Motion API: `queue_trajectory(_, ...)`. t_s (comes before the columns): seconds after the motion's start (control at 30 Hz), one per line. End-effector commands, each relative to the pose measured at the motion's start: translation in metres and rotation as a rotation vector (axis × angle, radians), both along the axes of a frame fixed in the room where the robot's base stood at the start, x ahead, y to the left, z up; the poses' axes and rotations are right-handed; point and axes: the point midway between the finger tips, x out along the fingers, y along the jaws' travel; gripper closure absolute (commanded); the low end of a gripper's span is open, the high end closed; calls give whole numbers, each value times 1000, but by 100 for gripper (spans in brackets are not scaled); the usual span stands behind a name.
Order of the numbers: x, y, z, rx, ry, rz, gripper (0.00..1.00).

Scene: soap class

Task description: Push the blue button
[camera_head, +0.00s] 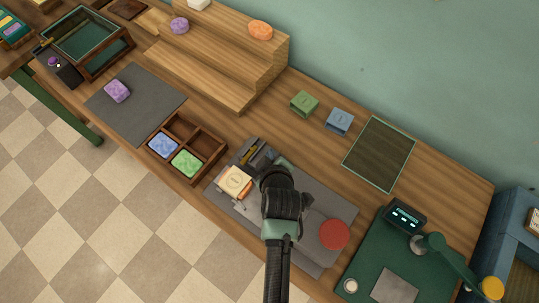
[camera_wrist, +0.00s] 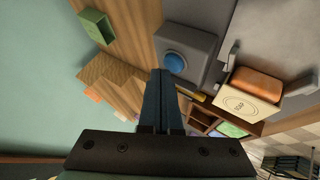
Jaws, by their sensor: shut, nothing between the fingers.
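The blue button (camera_wrist: 174,62) is a round dome set in a grey housing (camera_wrist: 196,43) in the wrist view. My gripper (camera_wrist: 160,74) is shut and empty. In the wrist view its fingertips appear just below and left of the button, close to the housing; I cannot tell whether they touch it. In the head view my arm covers the button, so it cannot be made out there. The grey station mat (camera_head: 316,254) lies under my arm.
A cream soap box (camera_head: 235,180) with orange soap stands left of my gripper. A red disc (camera_head: 334,234) lies to the right. A divided wooden tray (camera_head: 205,138), green box (camera_head: 304,103), blue box (camera_head: 339,121) and stepped wooden stand (camera_head: 220,65) are nearby.

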Motion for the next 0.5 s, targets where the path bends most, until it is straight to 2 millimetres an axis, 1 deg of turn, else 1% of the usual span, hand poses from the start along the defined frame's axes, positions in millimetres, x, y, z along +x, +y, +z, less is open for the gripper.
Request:
queue_trajectory(0.03,0,0,6,0,-1,0,100)
queue_trajectory(0.2,0,0,24,0,-1,0,100)
queue_trajectory(0.5,0,0,54,0,-1,-1,100)
